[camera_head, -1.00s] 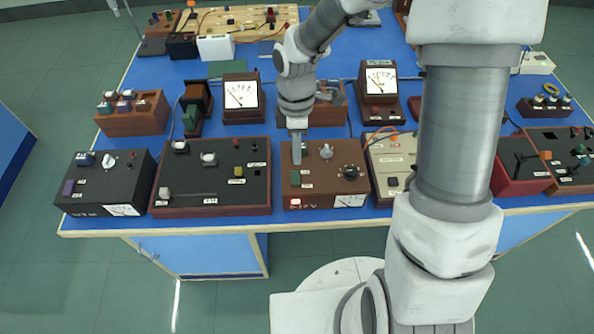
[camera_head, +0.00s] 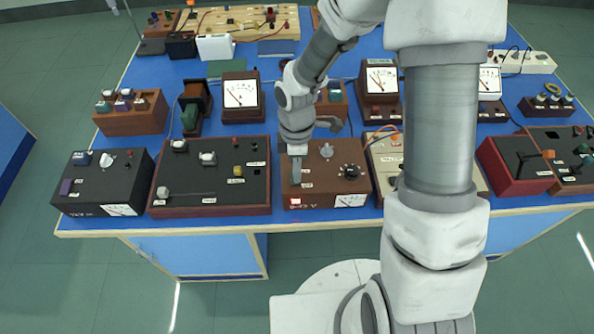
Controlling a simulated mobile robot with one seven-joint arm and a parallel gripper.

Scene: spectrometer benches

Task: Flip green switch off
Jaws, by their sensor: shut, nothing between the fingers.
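The brown power-supply box (camera_head: 326,181) stands at the front edge of the blue bench. It has a knob (camera_head: 326,150), a black dial (camera_head: 349,171), a small meter (camera_head: 350,200) and a lit red lamp (camera_head: 295,202). My gripper (camera_head: 296,180) is shut and empty, pointing down over the left part of this box. The green switch on that part is hidden behind the fingers. I cannot tell if they touch it, or which way it is set.
A black-topped box (camera_head: 215,185) stands close on the left, and a beige box (camera_head: 388,158) close on the right, partly behind my arm. Meters (camera_head: 240,92) and (camera_head: 381,80) stand behind.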

